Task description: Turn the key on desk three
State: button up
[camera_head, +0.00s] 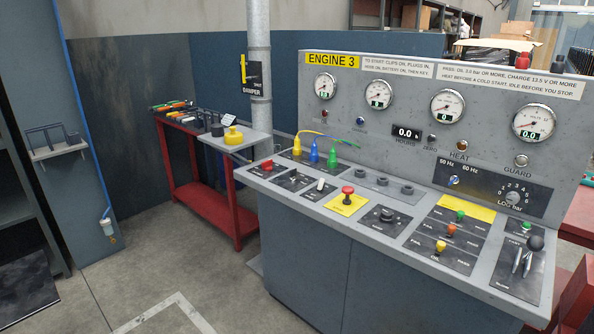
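Desk three is a grey control desk (330,225) with a yellow "ENGINE 3" sign (332,60) on its upright panel. A dark round switch (386,215) sits on a black plate in the middle of the sloping top; it may be the key switch, but its label and position are too small to read. Left of it, a red button (347,190) stands on a yellow plate. My gripper is not in view.
Gauges, lamps and a "0.0" hours display (406,133) fill the panel. Coloured plugs, several toggles and a black-knobbed lever (535,243) stand on the top. A red tool table (215,205) is left of the desk. Bare floor (185,265) lies in front left.

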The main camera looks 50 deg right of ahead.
aim_at(292, 173)
jog(key=i, duration=0.9)
